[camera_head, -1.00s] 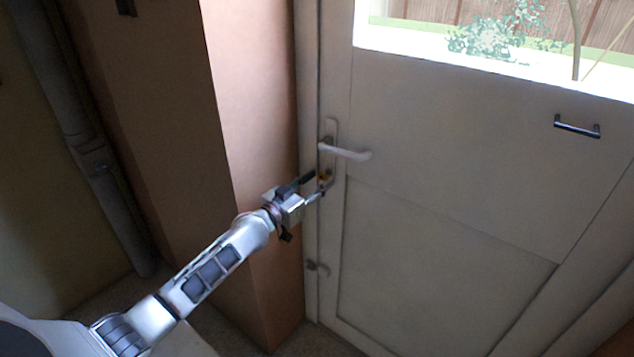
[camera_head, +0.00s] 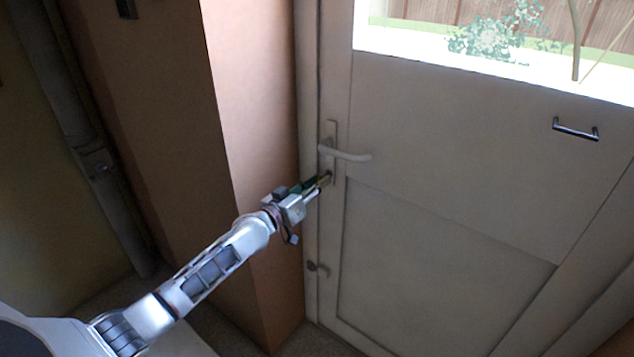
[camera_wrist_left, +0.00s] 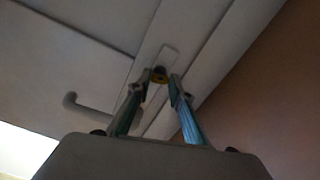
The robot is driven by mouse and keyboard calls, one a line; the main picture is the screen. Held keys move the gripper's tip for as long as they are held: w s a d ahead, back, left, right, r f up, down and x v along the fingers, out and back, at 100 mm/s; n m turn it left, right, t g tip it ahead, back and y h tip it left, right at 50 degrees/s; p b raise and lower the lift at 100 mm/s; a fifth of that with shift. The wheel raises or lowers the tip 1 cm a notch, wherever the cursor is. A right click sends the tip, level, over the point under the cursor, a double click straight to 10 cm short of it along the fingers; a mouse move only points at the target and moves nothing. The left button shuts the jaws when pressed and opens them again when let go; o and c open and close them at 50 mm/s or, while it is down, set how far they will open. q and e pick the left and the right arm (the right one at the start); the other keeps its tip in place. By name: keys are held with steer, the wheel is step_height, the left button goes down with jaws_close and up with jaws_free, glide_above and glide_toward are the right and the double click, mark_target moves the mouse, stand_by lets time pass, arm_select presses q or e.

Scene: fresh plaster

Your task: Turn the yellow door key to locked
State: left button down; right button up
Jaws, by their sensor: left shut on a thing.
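The yellow door key (camera_wrist_left: 159,75) sits in the lock plate of the pale door, below the handle. In the left wrist view it shows between my two fingertips, partly hidden by them. My left gripper (camera_head: 325,181) is at the lock and shut on the key; it also shows in the left wrist view (camera_wrist_left: 160,80). In the head view the fingers largely hide the key, so its exact angle cannot be told. The door handle (camera_head: 350,155) points right, just above my fingers. My right gripper is not in view.
The door (camera_head: 440,130) looks shut, with a bright window at the top and a dark pull bar (camera_head: 577,130) at right. A pinkish wall corner (camera_head: 255,130) stands close left of the lock. A small fitting (camera_head: 317,267) sits lower on the door edge.

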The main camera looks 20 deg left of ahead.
arm_select(q)
steer(key=shift+n+p, duration=0.35)
steer(key=shift+n, duration=6.95)
steer(key=c, duration=1.8)
jaws_free()
